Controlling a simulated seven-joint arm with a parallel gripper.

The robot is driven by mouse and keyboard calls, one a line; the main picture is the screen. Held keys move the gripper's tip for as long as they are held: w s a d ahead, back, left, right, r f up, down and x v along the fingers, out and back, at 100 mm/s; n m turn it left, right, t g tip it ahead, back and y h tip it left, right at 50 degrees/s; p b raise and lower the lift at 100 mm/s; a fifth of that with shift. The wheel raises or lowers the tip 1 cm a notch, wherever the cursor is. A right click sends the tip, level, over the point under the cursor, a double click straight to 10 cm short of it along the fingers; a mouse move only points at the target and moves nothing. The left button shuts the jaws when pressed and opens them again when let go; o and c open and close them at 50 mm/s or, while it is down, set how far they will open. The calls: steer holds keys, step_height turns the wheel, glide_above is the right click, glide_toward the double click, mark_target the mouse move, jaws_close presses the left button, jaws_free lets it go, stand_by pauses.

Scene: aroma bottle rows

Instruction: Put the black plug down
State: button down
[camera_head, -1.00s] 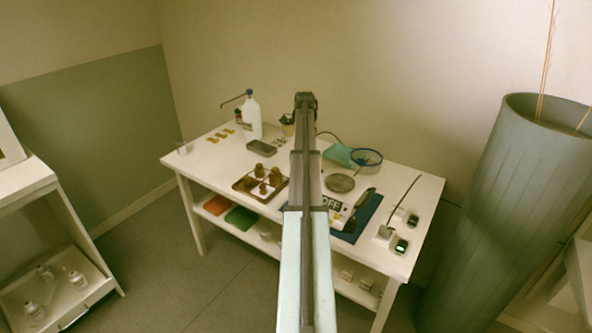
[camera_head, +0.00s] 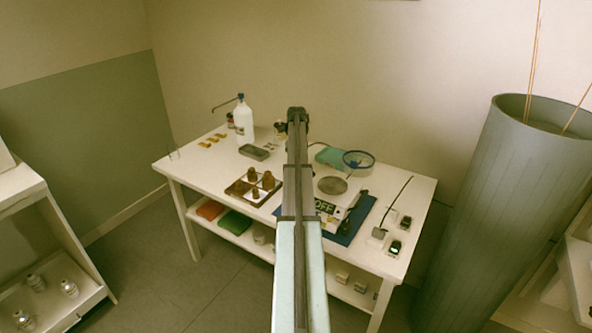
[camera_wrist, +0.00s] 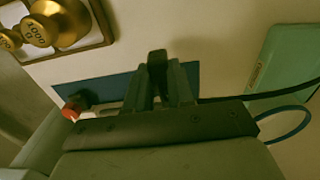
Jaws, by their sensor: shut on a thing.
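My gripper (camera_wrist: 160,85) is shut on the black plug (camera_wrist: 157,57), whose dark tip shows between the two fingers in the wrist view. A black cable (camera_wrist: 265,95) runs off to the right beside the fingers. In the head view my gripper (camera_head: 297,115) is over the white table (camera_head: 210,170), near its back middle; the plug cannot be made out there. The gap between the plug and the surface below is hard to tell.
A wooden tray (camera_head: 238,187) with brass weights stands left of my arm. A blue mat (camera_head: 362,212), a round grey plate (camera_head: 332,185), a green box (camera_head: 328,156) and a blue-rimmed dish (camera_head: 358,160) lie right. A white bottle (camera_head: 244,120) stands at the back left.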

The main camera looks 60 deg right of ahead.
steer(key=shift+f, duration=2)
steer(key=c, duration=0.9)
jaws_free()
step_height(320, 180, up, 12)
